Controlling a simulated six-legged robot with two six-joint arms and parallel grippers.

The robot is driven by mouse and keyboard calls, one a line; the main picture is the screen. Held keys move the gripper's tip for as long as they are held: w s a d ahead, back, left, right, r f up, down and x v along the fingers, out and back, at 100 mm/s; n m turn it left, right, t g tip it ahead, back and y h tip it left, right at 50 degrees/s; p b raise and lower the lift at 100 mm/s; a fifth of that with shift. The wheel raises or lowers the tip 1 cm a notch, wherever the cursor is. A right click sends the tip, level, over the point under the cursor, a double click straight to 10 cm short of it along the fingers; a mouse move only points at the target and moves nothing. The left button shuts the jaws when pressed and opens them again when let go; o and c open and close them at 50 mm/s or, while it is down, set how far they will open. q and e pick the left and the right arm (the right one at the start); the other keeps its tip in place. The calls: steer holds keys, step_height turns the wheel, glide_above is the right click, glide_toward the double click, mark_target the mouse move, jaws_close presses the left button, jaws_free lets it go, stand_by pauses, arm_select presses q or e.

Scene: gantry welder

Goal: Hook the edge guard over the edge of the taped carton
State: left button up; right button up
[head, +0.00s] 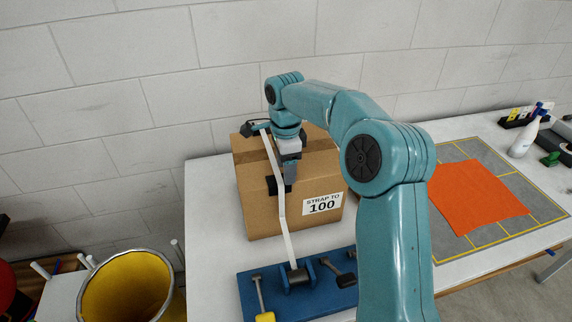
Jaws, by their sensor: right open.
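The taped carton (255,210) stands on the white table, with brown tape across its top and a "STRAP TO 100" label on its front. A small black piece, which looks like the edge guard (272,186), is at the carton's upper front edge, beside the pale strap. How fully it sits over the edge is hidden. My right gripper (289,180) points down at this edge, open, with its dark fingertips at or beside the guard. I cannot tell whether they touch it. My left gripper is not in view.
The pale strap (288,240) runs down from the carton's top to the blue strapping fixture (245,288). An orange sheet (475,196) lies on a grey marked mat at right, with a spray bottle (525,137) behind. A yellow-lined bin (128,287) stands lower left.

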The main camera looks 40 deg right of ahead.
steer(key=shift+r, duration=0.1)
steer(key=shift+w+r, duration=0.1)
steer(key=shift+r, duration=0.25)
step_height(320, 180, up, 15)
steer(key=p, duration=0.3)
steer(key=shift+r, duration=0.2)
steer(key=shift+a, duration=0.1)
